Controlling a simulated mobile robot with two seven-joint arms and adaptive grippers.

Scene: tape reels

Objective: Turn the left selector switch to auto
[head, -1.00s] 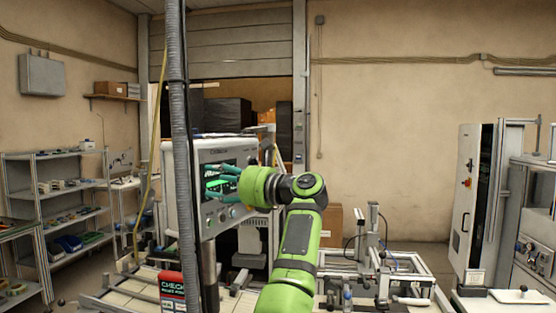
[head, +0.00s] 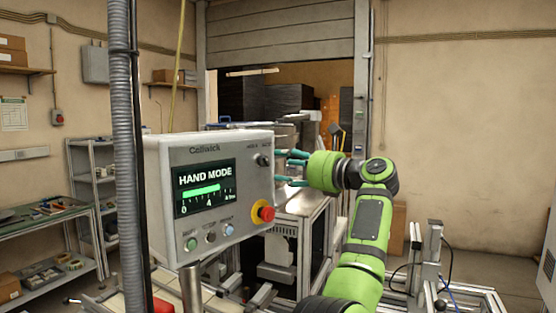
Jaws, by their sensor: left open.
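A grey control box (head: 205,165) in the head view has a screen (head: 205,187) reading "HAND MODE". A small dark selector switch (head: 262,160) sits at the upper right of its front, under small labels I cannot read fully. No second selector is clearly visible. My left gripper (head: 286,168) is open, its teal fingers pointing left, just right of the box's right edge in the picture. Nothing shows between the fingers, and I cannot tell their exact depth from the panel. My right gripper is not in view.
A red emergency stop (head: 266,214) on a yellow ring projects below the selector. A ribbed grey conduit (head: 127,150) stands left of the box. Shelves stand farther left.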

